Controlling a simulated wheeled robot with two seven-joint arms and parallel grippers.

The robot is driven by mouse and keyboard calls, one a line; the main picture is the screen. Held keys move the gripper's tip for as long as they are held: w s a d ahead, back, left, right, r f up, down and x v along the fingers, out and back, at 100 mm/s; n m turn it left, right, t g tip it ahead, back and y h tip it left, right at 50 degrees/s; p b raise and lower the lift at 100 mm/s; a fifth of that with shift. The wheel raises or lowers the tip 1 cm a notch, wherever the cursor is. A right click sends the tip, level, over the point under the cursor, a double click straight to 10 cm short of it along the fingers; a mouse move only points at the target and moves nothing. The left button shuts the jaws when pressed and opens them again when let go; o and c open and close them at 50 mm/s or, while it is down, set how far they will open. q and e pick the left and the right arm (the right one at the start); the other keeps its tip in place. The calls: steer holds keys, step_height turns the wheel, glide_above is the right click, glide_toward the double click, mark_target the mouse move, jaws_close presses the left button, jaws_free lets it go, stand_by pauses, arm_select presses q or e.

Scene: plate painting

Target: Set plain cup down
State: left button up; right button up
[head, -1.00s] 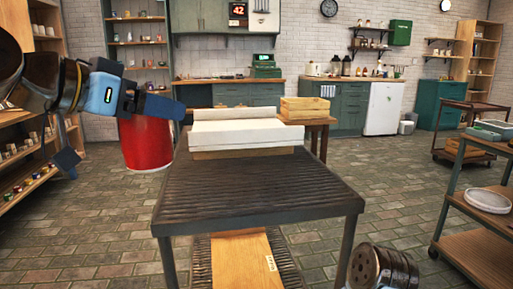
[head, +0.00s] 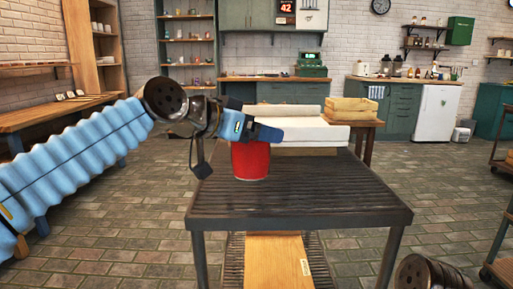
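A plain red cup (head: 250,161) is upright over the back left part of the dark slatted table top (head: 300,203). Its base appears at the table surface, but I cannot tell whether it touches. My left gripper (head: 235,150) reaches in from the left at the cup's top. One blue finger crosses in front of the rim and the other part hangs to the left of the cup. The grip itself is partly hidden, but the cup has travelled with the gripper. My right gripper is out of view; only part of my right arm shows at the bottom right.
White slabs (head: 290,130) lie at the table's back edge, just behind the cup. A wooden stand with yellowish blocks (head: 352,104) is behind them. The table's front and right are clear. A board (head: 273,262) lies on the lower shelf.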

arm_select(q)
step_height(320, 180, down, 2)
steer(key=shift+w+f+b, duration=0.15)
steer(key=shift+b, duration=0.2)
steer(key=shift+f, duration=0.45)
steer(key=shift+f, duration=0.1)
steer(key=o, duration=0.8)
steer(key=shift+f, duration=0.1)
steer(key=o, duration=0.3)
steer(key=shift+r, duration=0.2)
steer(key=b+v, duration=0.1)
steer(key=v, duration=1.1)
